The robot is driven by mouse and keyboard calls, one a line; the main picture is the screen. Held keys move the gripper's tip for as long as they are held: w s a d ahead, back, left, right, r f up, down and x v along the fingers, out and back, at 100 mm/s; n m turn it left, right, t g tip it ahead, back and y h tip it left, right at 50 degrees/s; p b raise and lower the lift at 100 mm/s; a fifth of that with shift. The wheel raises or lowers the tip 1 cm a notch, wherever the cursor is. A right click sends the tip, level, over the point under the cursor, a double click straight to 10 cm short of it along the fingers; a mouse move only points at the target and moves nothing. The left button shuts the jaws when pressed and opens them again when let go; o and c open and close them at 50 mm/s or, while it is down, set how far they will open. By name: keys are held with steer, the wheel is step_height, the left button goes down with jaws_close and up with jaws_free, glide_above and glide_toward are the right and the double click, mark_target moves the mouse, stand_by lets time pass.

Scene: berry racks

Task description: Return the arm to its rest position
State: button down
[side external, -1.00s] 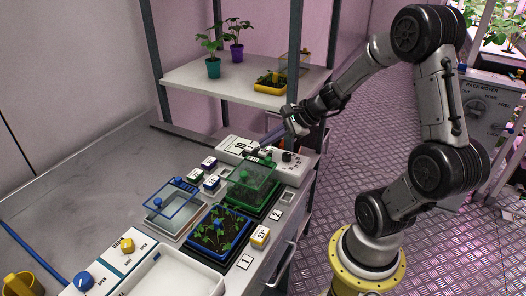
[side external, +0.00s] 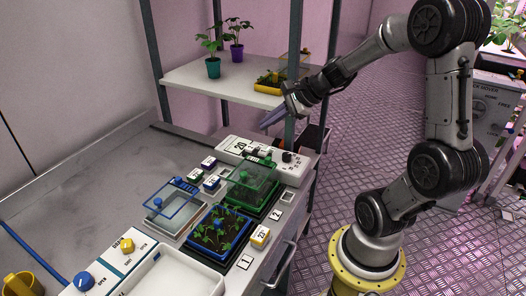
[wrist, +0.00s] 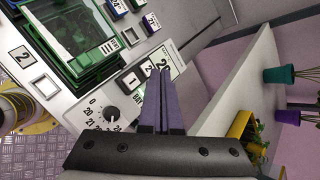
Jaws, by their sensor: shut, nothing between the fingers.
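My gripper (side external: 272,119) is in the air above the far right end of the bench, in front of the shelf post. Its two fingers also show in the wrist view (wrist: 162,100), close together with nothing between them. They stand above the white control panel (side external: 262,158) with its dial, apart from it. In the wrist view the dial (wrist: 111,113) lies to the left of the fingers.
A green lidded tray (side external: 252,182), a blue seedling tray (side external: 221,232) and a clear blue-framed lid (side external: 172,203) stand on the bench. A shelf (side external: 215,83) with potted plants and a yellow tray (side external: 270,78) is behind.

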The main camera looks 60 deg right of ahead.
steer(key=shift+r, duration=0.1)
steer(key=s+a+r+n+y, duration=0.1)
steer(key=a+r+n, duration=0.15)
steer(key=a, duration=0.25)
steer(key=s+a+r+n+g, duration=0.1)
steer(key=a+r+n, duration=0.1)
steer(key=a+n, duration=0.25)
steer(key=s+a+r+n+y, duration=0.1)
steer(key=a+r+n, duration=0.1)
steer(key=a, duration=0.4)
steer(key=s+a+n+g, duration=0.1)
steer(key=s+a+n, duration=0.3)
steer(key=s+n, duration=0.3)
steer(key=s+d+f+n+g+h, duration=0.1)
steer(key=s+d+f+n+h, duration=0.1)
steer(key=s+d+n, duration=0.3)
steer(key=s+n+h, duration=0.1)
steer(key=n, duration=0.2)
steer(key=shift+s+f+n+h, duration=0.25)
steer(key=shift+f+n+h, duration=0.05)
steer(key=shift+f+h, duration=0.1)
